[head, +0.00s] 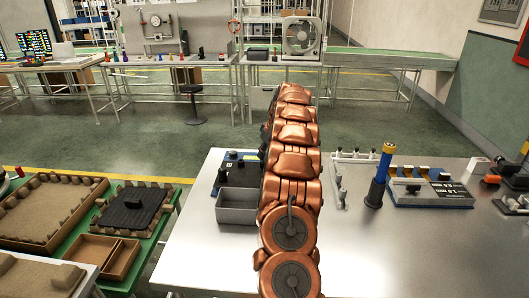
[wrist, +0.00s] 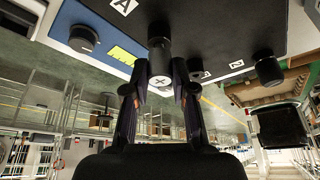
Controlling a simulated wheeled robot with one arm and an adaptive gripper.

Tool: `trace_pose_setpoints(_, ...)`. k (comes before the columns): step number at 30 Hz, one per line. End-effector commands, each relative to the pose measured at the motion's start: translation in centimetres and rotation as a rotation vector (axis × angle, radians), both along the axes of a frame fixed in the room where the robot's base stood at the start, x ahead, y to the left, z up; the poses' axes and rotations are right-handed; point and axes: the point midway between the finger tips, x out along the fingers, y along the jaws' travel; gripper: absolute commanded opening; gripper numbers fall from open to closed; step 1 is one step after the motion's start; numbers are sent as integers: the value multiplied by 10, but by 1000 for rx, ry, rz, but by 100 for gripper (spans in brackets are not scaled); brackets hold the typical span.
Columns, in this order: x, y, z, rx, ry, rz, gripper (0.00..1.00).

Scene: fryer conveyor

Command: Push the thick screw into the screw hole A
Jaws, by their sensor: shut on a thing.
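In the wrist view, my gripper (wrist: 160,92) is shut on the thick screw (wrist: 161,80), whose pale cross-slotted head faces the camera. Its dark shaft points up the picture toward the dark grey panel (wrist: 205,25). White label A (wrist: 124,5) is on the panel, up and left of the screw. Screw hole A itself is not visible, and I cannot tell whether the screw tip is in a hole. In the head view, my arm hides the gripper and screw; part of the dark panel (head: 242,173) shows left of the arm.
The wrist view shows a black knob (wrist: 82,38) left of the screw and a black cylinder (wrist: 268,70) to the right. The front tabletop (head: 360,255) is clear.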

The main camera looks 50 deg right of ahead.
Motion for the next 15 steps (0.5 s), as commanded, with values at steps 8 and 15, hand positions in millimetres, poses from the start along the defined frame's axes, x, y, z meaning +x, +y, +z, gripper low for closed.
trace_pose_setpoints(8,0,0,-1,1,1,0,28)
trace_pose_setpoints(15,0,0,-1,1,1,0,53)
